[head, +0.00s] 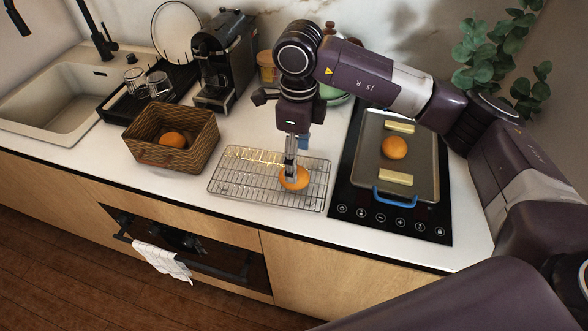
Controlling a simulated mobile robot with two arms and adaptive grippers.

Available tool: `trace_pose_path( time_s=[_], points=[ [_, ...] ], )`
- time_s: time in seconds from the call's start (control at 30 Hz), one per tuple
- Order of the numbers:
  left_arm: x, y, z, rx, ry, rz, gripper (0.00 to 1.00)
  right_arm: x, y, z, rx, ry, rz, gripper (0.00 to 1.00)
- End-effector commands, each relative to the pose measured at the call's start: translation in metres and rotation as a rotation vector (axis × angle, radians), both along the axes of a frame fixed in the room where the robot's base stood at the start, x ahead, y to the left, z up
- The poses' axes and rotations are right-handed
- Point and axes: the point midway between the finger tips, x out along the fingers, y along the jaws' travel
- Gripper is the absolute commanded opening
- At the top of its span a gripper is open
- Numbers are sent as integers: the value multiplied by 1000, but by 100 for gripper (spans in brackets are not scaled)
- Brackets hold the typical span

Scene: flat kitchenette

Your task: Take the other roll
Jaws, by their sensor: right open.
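A round orange-brown roll (293,178) rests on the wire cooling rack (236,188). My right gripper (291,172) points straight down over this roll, its fingers at the roll; the roll's upper part is partly hidden by them. A second roll (173,140) lies inside the brown woven basket (143,122) at the left. A third roll (394,148) sits on the baking tray (419,158), between two pale blocks. My left gripper is not in view.
The tray, with a blue handle (395,197), stands on the black hob (347,180). A coffee machine (224,62), a drying rack with glasses (150,90) and the sink (50,105) are at the back left. Bare counter lies between basket and rack.

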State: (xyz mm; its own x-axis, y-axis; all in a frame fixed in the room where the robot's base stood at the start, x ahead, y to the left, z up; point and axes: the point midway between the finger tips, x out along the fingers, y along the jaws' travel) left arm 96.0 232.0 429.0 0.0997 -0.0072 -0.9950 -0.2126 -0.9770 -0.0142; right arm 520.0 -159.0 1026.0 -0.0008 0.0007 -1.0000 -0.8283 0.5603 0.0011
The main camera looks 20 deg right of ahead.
Motion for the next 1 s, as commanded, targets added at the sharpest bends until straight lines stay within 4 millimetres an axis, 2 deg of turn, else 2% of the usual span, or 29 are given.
trace_pose_path(
  time_s=[0.1, 0.27, 0.4, 0.67, 1.0],
  points=[
    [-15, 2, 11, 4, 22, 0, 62, -3, -1, -10, -1, 4, 0, 65],
    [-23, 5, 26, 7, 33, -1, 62, -6, -1, -32, -2, 5, 0, 65],
    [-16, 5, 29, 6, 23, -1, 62, -5, -1, -49, -1, 2, -1, 65],
    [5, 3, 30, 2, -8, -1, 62, -5, 0, -54, -1, -1, 1, 65],
    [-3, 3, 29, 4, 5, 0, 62, -5, 0, -53, -1, -1, 1, 28]
  ],
)
